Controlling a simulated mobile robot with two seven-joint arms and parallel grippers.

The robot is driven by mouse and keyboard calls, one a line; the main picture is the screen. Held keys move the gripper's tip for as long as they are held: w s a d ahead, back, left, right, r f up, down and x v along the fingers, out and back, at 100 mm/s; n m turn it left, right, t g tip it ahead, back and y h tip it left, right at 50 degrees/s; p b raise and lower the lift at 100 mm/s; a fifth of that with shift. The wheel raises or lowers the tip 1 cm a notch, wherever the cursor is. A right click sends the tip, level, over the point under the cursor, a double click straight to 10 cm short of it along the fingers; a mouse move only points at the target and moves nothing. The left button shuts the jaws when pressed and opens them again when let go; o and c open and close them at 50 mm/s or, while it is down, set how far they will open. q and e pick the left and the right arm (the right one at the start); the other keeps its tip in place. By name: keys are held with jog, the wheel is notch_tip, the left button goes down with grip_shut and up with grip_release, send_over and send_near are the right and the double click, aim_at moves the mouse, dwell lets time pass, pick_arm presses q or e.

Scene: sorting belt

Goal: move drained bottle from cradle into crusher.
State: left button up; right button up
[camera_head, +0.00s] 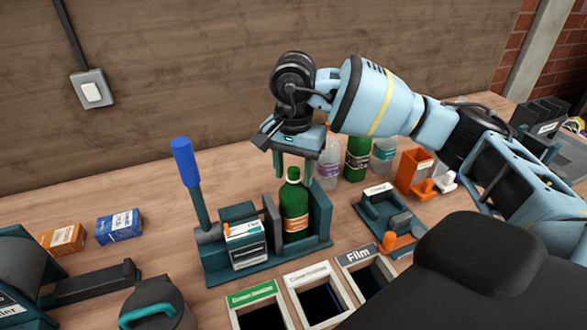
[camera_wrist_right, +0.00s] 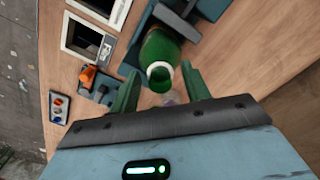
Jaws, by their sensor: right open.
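My left gripper is out of view.
Several bottles (camera_head: 357,158) stand behind, close to my right gripper. An orange holder (camera_head: 410,172) is further right. Framed bin openings (camera_head: 262,293) lie in front. Blue (camera_head: 120,227) and orange (camera_head: 62,239) boxes lie left. Bare table shows between boxes and press.

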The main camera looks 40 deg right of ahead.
notch_tip(320, 180, up, 8)
jog(key=shift+f, duration=0.1)
dwell(0.4)
dwell(0.4)
